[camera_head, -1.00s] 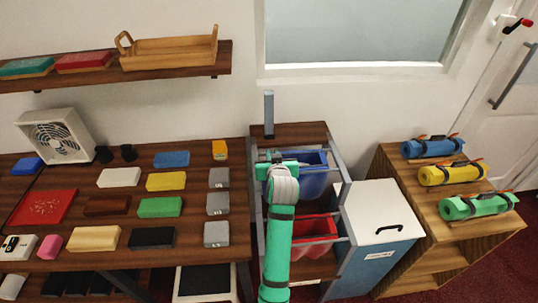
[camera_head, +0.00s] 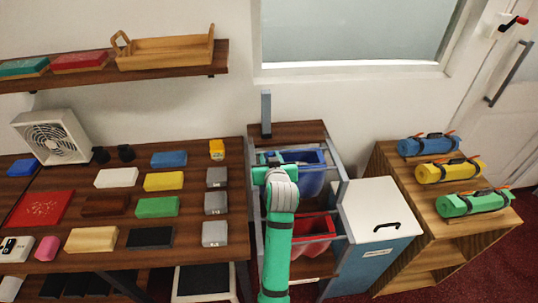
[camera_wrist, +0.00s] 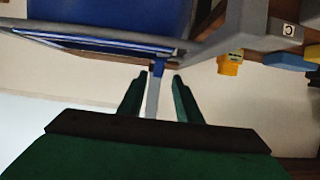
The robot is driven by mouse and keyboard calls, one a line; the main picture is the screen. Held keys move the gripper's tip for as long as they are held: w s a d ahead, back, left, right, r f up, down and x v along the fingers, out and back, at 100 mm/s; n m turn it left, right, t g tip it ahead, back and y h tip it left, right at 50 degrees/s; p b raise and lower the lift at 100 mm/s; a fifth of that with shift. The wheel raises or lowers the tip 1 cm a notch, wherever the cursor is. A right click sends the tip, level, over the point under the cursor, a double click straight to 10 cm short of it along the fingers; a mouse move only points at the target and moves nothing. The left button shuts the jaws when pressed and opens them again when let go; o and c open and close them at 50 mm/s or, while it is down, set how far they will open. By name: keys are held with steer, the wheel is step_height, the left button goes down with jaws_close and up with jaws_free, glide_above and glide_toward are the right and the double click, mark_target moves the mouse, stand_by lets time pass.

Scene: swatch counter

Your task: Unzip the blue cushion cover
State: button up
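The blue cushion cover (camera_head: 312,182) sits in the upper part of a grey-framed rack. It also fills the top of the wrist view (camera_wrist: 110,14), with a pale zip-like line along its edge. A small blue tab (camera_wrist: 158,68) hangs near the right part of that edge. My gripper (camera_wrist: 162,76) is open, its two dark green fingers apart, with the tab at or just beyond the gap between the tips. I cannot tell whether they touch it. In the head view my gripper (camera_head: 268,165) is at the cover's left side, its fingertips mostly hidden.
A red cover (camera_head: 314,235) sits lower in the rack. A grey post (camera_head: 266,112) rises behind my gripper. The swatch counter (camera_head: 75,190) is at left, a white-lidded bin (camera_head: 378,208) and a shelf with rolls (camera_head: 430,145) at right.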

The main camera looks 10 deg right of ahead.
steer(key=v, duration=0.7)
steer(key=shift+s, duration=0.15)
steer(key=shift+r, duration=0.1)
steer(key=shift+a, duration=0.1)
